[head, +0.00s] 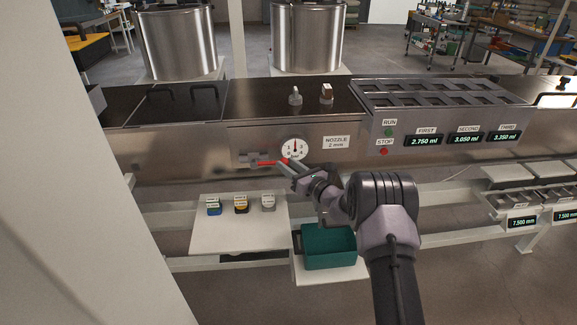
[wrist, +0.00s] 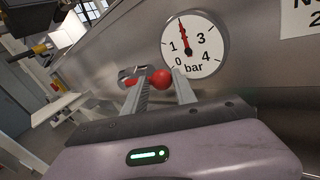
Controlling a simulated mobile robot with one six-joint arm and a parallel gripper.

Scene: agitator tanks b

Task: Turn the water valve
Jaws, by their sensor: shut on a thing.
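The water valve has a red lever handle (head: 268,162) on a grey metal body (head: 250,158), on the front panel of the steel machine. The lever lies roughly level in the head view. In the wrist view its rounded red end (wrist: 161,78) sits between my fingertips. My gripper (head: 286,166) is shut on this handle end; it also shows in the wrist view (wrist: 163,84). A round pressure gauge (head: 295,148) marked in bar is just above the gripper. Its red needle points nearly straight up, about 2, in the wrist view (wrist: 191,45).
RUN and STOP buttons (head: 386,141) and displays are to the right. A pale column (head: 80,200) stands at left.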

